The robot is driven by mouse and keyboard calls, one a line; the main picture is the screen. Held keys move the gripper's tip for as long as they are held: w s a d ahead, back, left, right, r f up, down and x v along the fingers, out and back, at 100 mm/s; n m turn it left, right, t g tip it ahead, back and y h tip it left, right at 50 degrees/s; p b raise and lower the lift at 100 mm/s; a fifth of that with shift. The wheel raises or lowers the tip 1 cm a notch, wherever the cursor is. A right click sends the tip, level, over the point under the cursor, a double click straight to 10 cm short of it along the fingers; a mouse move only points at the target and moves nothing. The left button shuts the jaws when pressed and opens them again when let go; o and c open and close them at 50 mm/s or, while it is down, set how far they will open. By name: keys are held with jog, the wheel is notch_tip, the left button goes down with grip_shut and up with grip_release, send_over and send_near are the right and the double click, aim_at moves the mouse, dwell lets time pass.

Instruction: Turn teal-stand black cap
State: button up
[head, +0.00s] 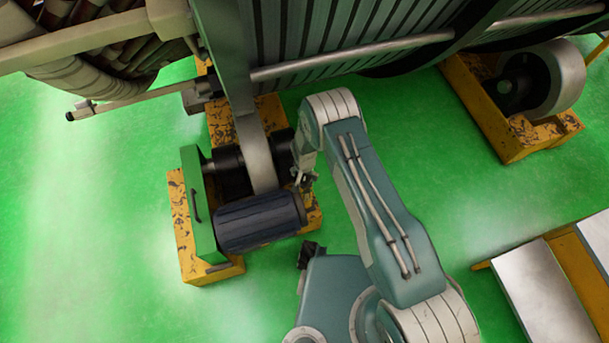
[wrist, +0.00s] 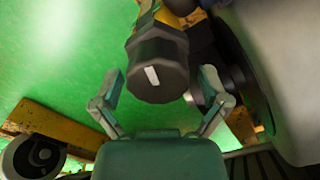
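The black cap (wrist: 157,82) fills the upper middle of the wrist view. It is a faceted dark knob with a short white bar (wrist: 152,75) on its face, tilted slightly off vertical. My gripper (wrist: 161,73) is open, one finger on each side of the cap, with a gap on both sides. I cannot tell how far the fingertips reach along the cap. In the head view my gripper (head: 304,181) is small and close to the roller stand, and I cannot clearly make out the cap there.
A worn yellow base (head: 189,235) carries a green housing (head: 203,205) and a dark ribbed motor (head: 250,222) beside my gripper. The large slatted stator (head: 340,35) stands behind. Another roller (head: 553,80) on a yellow base is at right. Green floor (head: 410,130) between is clear.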

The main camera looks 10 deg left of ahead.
dwell(0.3)
notch_tip(320, 180, up, 12)
dwell(0.5)
jog(key=shift+s+f, duration=0.1)
jog(key=shift+s, duration=0.05)
dwell(0.4)
